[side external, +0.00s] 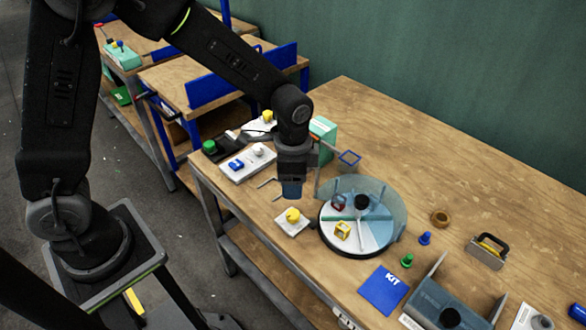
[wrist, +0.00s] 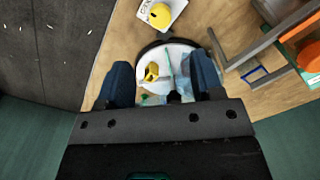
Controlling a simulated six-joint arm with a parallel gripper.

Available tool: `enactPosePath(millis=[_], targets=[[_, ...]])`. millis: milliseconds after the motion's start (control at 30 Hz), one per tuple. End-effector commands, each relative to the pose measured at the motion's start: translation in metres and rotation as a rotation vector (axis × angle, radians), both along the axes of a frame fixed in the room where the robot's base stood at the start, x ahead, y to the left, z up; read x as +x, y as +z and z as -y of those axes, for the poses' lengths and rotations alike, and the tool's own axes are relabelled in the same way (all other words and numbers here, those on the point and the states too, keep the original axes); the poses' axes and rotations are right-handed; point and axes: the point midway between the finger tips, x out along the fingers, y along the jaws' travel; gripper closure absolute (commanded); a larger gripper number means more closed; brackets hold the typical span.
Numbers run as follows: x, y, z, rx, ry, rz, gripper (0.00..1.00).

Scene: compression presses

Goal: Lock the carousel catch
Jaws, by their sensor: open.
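The carousel (side external: 384,236) is a round white tray with clear dividers, a black centre hub and a yellow part and a dark red part in its compartments. In the wrist view the carousel (wrist: 182,53) shows between my fingers, partly hidden by them. A white plate with a yellow knob (side external: 292,216) lies just left of the carousel; the knob also shows at the top of the wrist view (wrist: 160,14). Its lettering is cut off, so I cannot tell whether it is the catch. My gripper (side external: 291,196) points down above the table's left part, open and empty (wrist: 163,80).
A blue KIT card (side external: 383,290), green and blue pegs (side external: 425,238) and a grey press base (side external: 445,303) lie right of the carousel. A teal box (side external: 323,130) with a protruding arm stands behind my gripper. The back right tabletop is clear.

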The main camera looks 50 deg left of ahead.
Motion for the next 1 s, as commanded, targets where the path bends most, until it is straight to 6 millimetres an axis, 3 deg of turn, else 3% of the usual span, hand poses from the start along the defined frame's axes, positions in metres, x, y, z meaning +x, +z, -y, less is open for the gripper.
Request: enactPosePath(millis=[200,667,833,1000], targets=[[0.000,0.023,0.000,0.000,0.000,0.001,0.40],[-0.001,0.032,-0.002,-0.002,0.016,0.012,0.40],[-0.017,0.073,-0.019,-0.022,0.127,0.084,0.40],[-0.051,0.122,-0.043,-0.057,0.305,0.189,0.40]])
